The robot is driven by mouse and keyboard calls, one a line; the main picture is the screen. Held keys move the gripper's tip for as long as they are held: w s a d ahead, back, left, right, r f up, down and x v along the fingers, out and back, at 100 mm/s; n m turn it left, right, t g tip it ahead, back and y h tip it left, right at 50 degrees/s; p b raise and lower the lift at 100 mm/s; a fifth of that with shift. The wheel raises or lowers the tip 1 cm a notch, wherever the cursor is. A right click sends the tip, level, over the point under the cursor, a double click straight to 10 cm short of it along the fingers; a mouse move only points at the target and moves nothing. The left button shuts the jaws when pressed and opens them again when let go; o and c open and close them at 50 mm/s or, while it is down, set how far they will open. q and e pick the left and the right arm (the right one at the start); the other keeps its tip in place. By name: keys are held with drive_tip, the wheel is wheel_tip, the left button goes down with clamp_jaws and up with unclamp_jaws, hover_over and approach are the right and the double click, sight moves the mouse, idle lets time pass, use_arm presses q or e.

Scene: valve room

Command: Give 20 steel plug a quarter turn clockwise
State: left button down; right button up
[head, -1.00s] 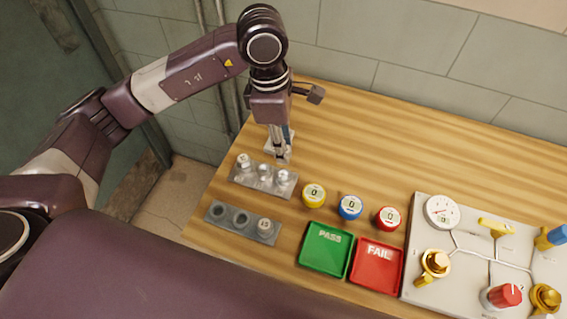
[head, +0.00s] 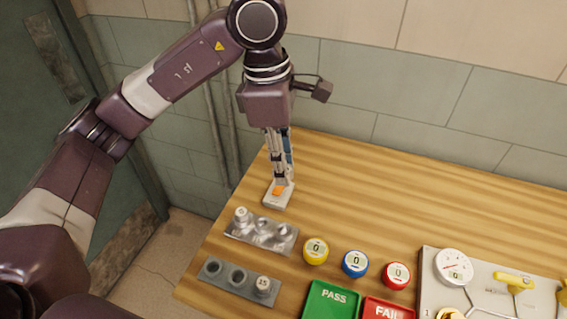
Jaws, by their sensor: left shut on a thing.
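My left gripper (head: 277,180) points down at the far left part of the wooden table, over a small light grey block (head: 273,202). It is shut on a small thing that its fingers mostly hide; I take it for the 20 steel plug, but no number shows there. An orange patch (head: 278,190) shows at the fingertips, over the block. In front of the block, an upper grey rack (head: 258,239) holds a steel plug (head: 242,215) at its left; its other places are blurred. A lower rack (head: 236,285) has two open holes and a plug marked 15 (head: 263,282). My right gripper is out of view.
Yellow (head: 316,250), blue (head: 355,263) and red (head: 397,275) round counters stand to the right of the racks. A green PASS tray (head: 332,302) and a red FAIL tray (head: 388,308) lie in front. A valve panel (head: 480,280) is at right. The table behind is clear.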

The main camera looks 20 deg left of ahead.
use_arm(q)
drive_tip(key=shift+f+b, duration=1.75)
drive_tip(key=shift+f, duration=0.2)
wheel_tip(320, 180, down, 8)
drive_tip(key=b, duration=0.7)
idle(0.9)
wheel_tip(320, 180, down, 2)
drive_tip(key=shift+a+f+b, duration=0.1)
drive_tip(key=shift+f+b, duration=0.05)
drive_tip(key=shift+b, duration=1.05)
drive_tip(key=shift+f+b, duration=0.3)
drive_tip(key=shift+f, duration=0.05)
